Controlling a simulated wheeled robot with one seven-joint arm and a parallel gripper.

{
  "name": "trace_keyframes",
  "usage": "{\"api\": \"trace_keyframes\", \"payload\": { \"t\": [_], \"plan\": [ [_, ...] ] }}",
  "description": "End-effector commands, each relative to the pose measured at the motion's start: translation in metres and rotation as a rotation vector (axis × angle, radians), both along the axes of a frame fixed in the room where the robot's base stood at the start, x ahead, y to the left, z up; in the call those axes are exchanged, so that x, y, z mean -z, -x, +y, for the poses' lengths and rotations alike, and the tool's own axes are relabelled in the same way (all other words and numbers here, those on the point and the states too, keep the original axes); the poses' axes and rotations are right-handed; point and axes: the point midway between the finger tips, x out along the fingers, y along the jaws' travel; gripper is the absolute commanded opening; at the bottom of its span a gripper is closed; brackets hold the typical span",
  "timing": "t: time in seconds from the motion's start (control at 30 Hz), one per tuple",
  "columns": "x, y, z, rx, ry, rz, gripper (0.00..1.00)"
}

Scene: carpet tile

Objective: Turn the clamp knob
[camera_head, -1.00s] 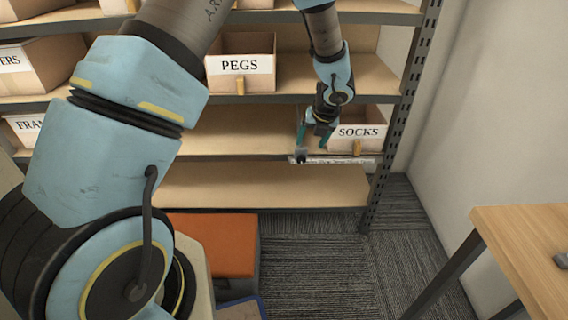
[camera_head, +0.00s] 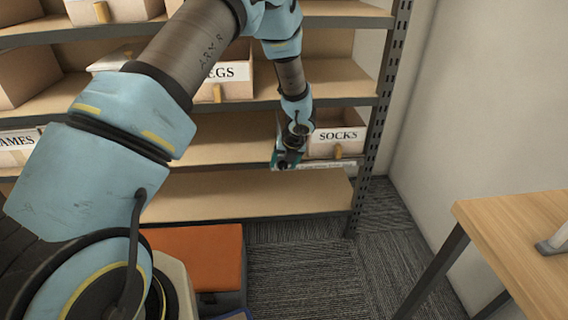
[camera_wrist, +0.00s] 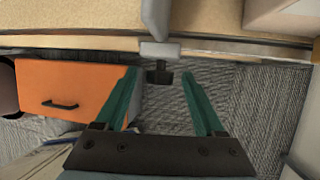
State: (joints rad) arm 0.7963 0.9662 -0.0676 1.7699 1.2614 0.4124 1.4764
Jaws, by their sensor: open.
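A grey clamp (camera_wrist: 160,50) is fixed on the shelf's front edge in the wrist view. Its dark clamp knob (camera_wrist: 159,76) hangs below it, over the carpet as seen from the wrist. My gripper (camera_wrist: 158,75) is open, with one green finger to the left of the knob and one to the right; a gap shows on both sides. I cannot tell how deep the knob sits between the fingertips. In the head view my gripper (camera_head: 287,158) is at the shelf edge left of the SOCKS bin, and it hides most of the clamp.
The SOCKS bin (camera_head: 337,140) stands just right of my gripper. A PEGS bin (camera_head: 235,80) is on the shelf above, partly behind my arm. An orange-topped box (camera_head: 200,252) is on the floor below. A wooden table (camera_head: 520,235) stands at the right; carpet between is free.

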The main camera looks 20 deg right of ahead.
Motion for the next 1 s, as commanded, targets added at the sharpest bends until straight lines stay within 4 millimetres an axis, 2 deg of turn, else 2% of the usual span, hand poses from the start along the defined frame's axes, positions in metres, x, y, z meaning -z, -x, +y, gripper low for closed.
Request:
{"api": "trace_keyframes", "payload": {
  "t": [0.07, 0.67, 1.0],
  "plan": [
    [-0.0002, 0.0001, 0.0001, 0.0, 0.0, 0.0, 0.69],
    [-0.0003, 0.0003, 0.0001, 0.0, 0.0, 0.0, 0.01],
    [0.0005, 0.0001, 0.0003, 0.0, 0.012, 0.004, 0.0]
  ]
}}
